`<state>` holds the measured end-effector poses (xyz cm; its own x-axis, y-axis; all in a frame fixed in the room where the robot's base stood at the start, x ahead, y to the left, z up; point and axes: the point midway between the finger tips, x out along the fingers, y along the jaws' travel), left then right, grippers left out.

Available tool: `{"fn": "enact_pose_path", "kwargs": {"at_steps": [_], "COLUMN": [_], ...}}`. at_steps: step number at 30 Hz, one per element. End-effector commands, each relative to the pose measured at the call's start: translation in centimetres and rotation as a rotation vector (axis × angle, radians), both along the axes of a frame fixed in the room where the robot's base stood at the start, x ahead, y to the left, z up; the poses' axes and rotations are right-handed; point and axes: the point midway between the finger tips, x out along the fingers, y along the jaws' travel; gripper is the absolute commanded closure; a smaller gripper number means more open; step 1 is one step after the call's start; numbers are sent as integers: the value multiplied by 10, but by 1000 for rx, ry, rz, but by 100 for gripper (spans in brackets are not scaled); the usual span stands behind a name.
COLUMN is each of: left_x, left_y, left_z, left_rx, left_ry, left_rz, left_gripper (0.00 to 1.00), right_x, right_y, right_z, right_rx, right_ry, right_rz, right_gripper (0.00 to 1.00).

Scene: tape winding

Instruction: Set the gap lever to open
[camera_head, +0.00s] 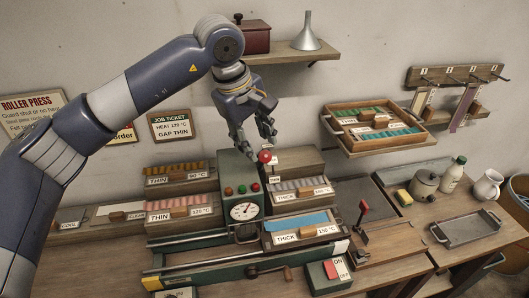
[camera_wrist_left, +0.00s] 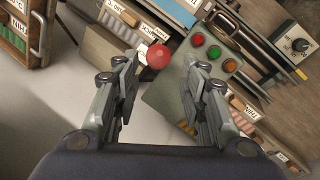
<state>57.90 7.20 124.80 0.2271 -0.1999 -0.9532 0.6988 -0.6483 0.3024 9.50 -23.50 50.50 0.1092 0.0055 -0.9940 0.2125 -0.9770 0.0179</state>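The knob (camera_wrist_left: 158,56) also shows in the left wrist view, beyond and between my fingertips. My left gripper (camera_head: 257,140) is open and empty, its fingers pointing down just above and behind the knob. Both fingers (camera_wrist_left: 155,80) are apart in the left wrist view, and I see no clear contact with the knob. My right gripper is in neither view.
The housing carries coloured buttons (camera_head: 241,189) and a dial (camera_head: 243,211). Labelled trays, some marked THIN (camera_head: 180,208) and some THICK (camera_head: 300,192), crowd both sides. Another red-handled lever (camera_head: 363,208) stands at right. A shelf with a funnel (camera_head: 306,35) hangs above.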

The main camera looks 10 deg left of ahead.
Motion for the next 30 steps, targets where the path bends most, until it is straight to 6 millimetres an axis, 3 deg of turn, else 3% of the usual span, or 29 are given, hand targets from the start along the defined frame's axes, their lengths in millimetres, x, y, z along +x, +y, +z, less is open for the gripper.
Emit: {"fn": "enact_pose_path", "kwargs": {"at_steps": [3, 6, 8, 16, 19, 23, 24, 29, 30], "left_x": [4, 9, 11, 16, 17, 17, 17, 17, 17], "left_y": [-5, -9, -11, -16, -16, -16, -16, -16, -16], "left_z": [-21, -38, -47, -69, -71, -71, -71, -70, -70], "left_rx": [0, -2, -2, -4, -4, -4, -4, -4, -4], "left_ry": [6, 6, 4, 1, 1, 1, 1, 1, 1], "left_rz": [0, 0, 1, 1, 0, 1, 1, 1, 1], "left_gripper": [61, 61, 61, 61, 61, 61, 63, 99, 100], "right_x": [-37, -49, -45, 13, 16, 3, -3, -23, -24], "right_y": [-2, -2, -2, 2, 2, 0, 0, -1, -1], "right_z": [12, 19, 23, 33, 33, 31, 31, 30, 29], "right_rx": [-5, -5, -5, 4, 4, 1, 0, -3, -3], "right_ry": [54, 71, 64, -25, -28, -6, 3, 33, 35], "right_rz": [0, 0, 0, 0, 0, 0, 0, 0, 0], "right_gripper": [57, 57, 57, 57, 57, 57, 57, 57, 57]}}
